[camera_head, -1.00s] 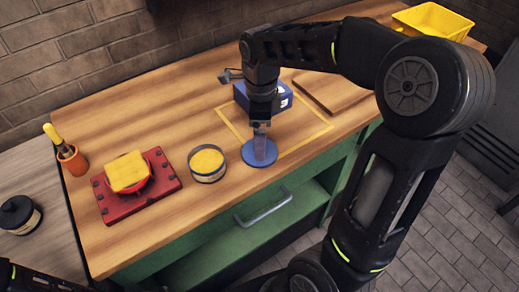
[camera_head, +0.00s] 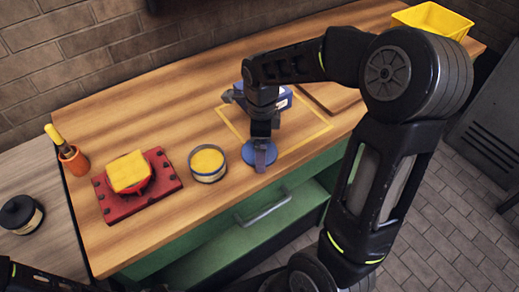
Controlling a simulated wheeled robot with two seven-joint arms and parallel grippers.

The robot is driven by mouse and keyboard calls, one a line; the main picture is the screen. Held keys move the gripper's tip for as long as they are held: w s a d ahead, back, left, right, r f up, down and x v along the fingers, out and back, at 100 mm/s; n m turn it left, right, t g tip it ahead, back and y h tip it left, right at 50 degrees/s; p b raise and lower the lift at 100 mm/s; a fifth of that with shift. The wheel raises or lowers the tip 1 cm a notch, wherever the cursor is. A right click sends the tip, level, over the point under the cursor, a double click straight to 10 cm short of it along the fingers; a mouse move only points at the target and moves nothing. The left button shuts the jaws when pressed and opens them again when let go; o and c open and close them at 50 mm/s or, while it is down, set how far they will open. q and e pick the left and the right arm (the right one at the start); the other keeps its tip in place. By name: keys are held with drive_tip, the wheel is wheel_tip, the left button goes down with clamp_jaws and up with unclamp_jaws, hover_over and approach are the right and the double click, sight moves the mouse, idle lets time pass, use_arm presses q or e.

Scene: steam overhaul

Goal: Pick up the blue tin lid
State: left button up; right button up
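The blue tin lid (camera_head: 248,153) is a flat round disc on the wooden workbench, at the front edge of a yellow taped outline. My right gripper (camera_head: 261,160) points down over the lid and covers part of it. Its fingers overlap the lid in the view; I cannot tell whether they touch it or how far apart they are. An open round tin (camera_head: 208,176) with yellow contents stands to the left of the lid. Only part of my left arm shows at the bottom left corner; its gripper is out of view.
A blue box (camera_head: 286,97) stands behind my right gripper, partly hidden. A red plate (camera_head: 110,207) with a yellow block (camera_head: 127,172) lies at left, near an orange cup (camera_head: 74,162) with a brush. A yellow bin (camera_head: 432,20) is at back right. A green drawer (camera_head: 222,235) stands open below.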

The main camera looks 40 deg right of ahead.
drive_tip(key=c, duration=1.1)
wheel_tip(320, 180, up, 10)
drive_tip(key=shift+r+b, duration=0.1)
drive_tip(key=shift+b, duration=0.2)
idle(0.6)
